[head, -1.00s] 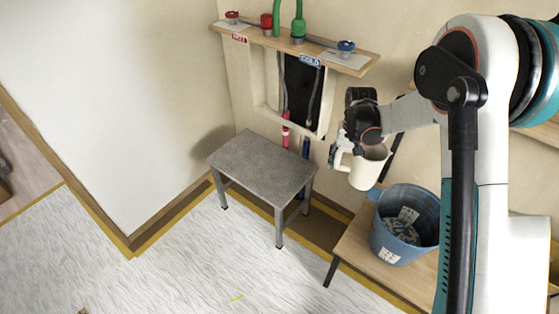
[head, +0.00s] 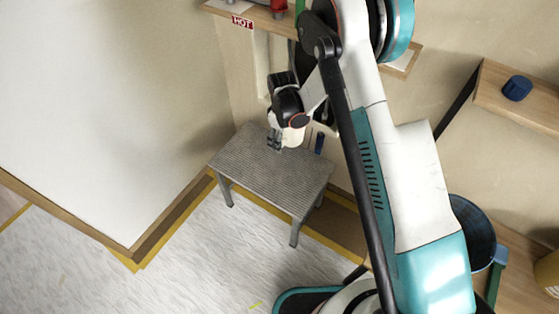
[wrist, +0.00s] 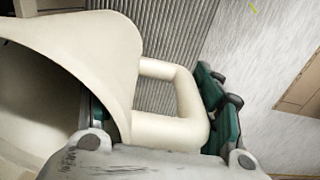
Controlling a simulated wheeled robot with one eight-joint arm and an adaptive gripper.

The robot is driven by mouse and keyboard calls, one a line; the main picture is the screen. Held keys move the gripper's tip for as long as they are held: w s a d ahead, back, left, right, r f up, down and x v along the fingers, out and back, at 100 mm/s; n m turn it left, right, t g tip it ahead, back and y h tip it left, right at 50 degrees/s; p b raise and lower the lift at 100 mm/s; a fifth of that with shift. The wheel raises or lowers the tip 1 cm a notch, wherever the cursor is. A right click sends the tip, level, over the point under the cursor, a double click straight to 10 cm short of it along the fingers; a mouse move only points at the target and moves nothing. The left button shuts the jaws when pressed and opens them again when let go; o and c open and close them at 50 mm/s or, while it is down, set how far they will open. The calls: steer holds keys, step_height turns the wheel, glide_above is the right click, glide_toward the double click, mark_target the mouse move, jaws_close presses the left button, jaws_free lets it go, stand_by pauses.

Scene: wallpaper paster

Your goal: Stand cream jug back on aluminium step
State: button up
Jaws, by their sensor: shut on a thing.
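The cream jug (head: 292,137) is in my gripper (head: 274,140), above the back part of the aluminium step (head: 250,170). My arm and gripper hide part of the jug in the head view. In the wrist view the jug (wrist: 80,50) fills the left side, with its open mouth towards the camera and its handle (wrist: 190,110) pointing right. The gripper's green-padded fingers (wrist: 215,105) are around the handle. The ribbed top of the step (wrist: 160,40) shows behind the handle. I cannot tell whether the jug's base touches the step.
A wooden shelf with a HOT label (head: 242,22) is on the wall above the step. A blue bucket (head: 472,230) stands at the right, partly behind my arm. A wooden wall shelf with a blue object (head: 517,88) is at the right. The step's front top is clear.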

step_height(320, 180, down, 19)
steer(key=b, duration=0.6)
steer(key=shift+f, duration=0.1)
steer(key=shift+f, duration=0.1)
steer(key=o, duration=1.7)
steer(key=shift+c, duration=0.2)
